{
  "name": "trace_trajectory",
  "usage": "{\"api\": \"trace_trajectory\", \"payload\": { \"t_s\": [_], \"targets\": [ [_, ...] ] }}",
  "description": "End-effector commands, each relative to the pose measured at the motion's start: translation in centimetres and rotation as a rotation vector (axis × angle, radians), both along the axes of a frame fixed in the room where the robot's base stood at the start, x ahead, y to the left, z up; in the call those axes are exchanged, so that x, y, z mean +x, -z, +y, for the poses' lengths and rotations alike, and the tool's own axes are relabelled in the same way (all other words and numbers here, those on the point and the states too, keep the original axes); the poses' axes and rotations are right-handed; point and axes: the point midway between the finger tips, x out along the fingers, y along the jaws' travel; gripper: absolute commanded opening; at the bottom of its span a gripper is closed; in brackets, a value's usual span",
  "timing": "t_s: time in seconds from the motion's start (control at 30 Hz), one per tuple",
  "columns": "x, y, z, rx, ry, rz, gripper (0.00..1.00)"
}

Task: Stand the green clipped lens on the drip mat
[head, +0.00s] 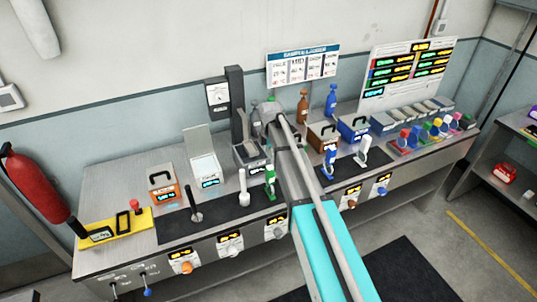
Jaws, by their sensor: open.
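My gripper (254,131) is small and far off at the end of my arm, above and behind the green piece, over a grey open tank (249,153). It is open, with nothing seen between its jaws; its fingertips are hard to make out. Another dark mat (346,174) lies right of my arm. I cannot tell which mat is the drip mat.
A white upright piece (243,188) and a dark one (196,207) stand on the left mat. A blue piece (328,164) and a white one (363,151) stand on the right. An orange module (163,190) and coloured pieces (436,129) flank the bench.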

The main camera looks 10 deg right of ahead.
Motion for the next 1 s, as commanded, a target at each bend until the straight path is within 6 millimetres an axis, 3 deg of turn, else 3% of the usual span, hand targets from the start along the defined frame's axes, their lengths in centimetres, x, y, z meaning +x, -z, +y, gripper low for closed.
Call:
{"api": "trace_trajectory", "payload": {
  "t_s": [0.3, 1.0],
  "targets": [
    [0.0, -1.8, 0.0, 0.000, 0.000, 0.000, 0.84],
    [0.0, -1.8, 0.1, 0.000, -0.001, 0.000, 0.84]
  ]
}}
